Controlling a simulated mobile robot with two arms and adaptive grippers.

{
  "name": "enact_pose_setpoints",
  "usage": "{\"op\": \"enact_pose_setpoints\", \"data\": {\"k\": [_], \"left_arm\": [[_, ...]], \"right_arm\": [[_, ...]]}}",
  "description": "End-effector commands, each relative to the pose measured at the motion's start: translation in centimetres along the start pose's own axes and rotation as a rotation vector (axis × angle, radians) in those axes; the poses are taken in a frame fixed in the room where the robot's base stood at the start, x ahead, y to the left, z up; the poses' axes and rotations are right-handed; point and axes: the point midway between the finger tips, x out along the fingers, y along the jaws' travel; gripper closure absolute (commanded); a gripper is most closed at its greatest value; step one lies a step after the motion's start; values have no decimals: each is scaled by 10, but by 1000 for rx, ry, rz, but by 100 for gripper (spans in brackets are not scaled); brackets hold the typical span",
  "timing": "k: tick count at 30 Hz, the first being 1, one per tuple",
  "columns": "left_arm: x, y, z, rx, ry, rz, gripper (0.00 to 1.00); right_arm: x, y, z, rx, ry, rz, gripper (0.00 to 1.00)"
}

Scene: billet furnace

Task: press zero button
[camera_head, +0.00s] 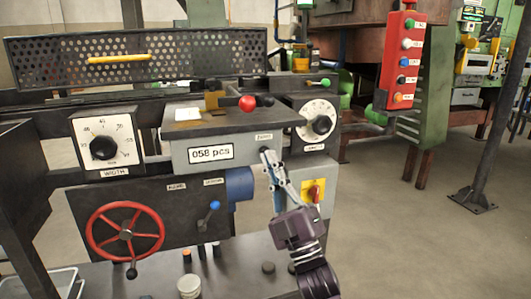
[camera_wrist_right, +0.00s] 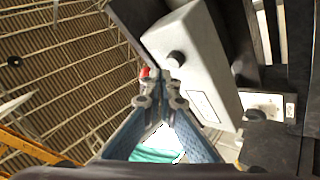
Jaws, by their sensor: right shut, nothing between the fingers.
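The grey counter box (camera_head: 225,153) has a display (camera_head: 210,152) reading "058 pcs". A small label (camera_head: 264,136), too small to read surely, sits at its upper right. My right gripper (camera_head: 265,153) is shut and empty, its tips at the box's front face just below that label. In the head view the tips hide the button. My left gripper is not in view.
A red knob (camera_head: 247,103) stands on top of the box. A dial (camera_head: 317,121) and a yellow-backed red switch (camera_head: 314,191) are to the right. A blue-knobbed lever (camera_head: 214,206) and red handwheel (camera_head: 125,234) are lower left. A red button panel (camera_head: 401,62) hangs at right.

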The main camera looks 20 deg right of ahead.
Motion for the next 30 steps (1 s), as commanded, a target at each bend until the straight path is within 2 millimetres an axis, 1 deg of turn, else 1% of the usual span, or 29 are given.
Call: {"op": "enact_pose_setpoints", "data": {"k": [16,24,30], "left_arm": [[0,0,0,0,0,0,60],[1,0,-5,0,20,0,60],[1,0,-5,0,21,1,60]], "right_arm": [[0,0,0,0,0,0,100],[6,-4,4,0,0,0,100],[6,-4,4,0,0,0,100]]}}
